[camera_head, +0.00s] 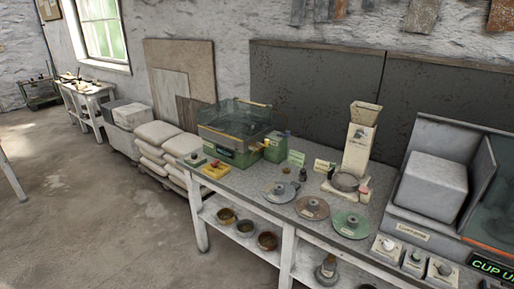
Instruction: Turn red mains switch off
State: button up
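A small red part (365,191) also shows beside the cream machine with a hopper (358,146). I cannot tell for sure which of these is the red mains switch, nor what position either is in. My gripper and arm are not in view.
The grey workbench (237,183) carries a green machine with a clear cover (233,128), several flat discs, and a large grey machine (432,188) with front knobs at right. Bowls stand on the lower shelf. White sacks (155,133) are stacked left. The floor (80,215) at left is clear.

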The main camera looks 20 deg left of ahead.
aim_at(214, 164)
jog(key=i+j+u, duration=0.3)
jog(key=i+j, duration=0.2)
jog(key=i+j+u, duration=0.3)
jog(key=i, duration=0.3)
jog(key=k+l, duration=0.15)
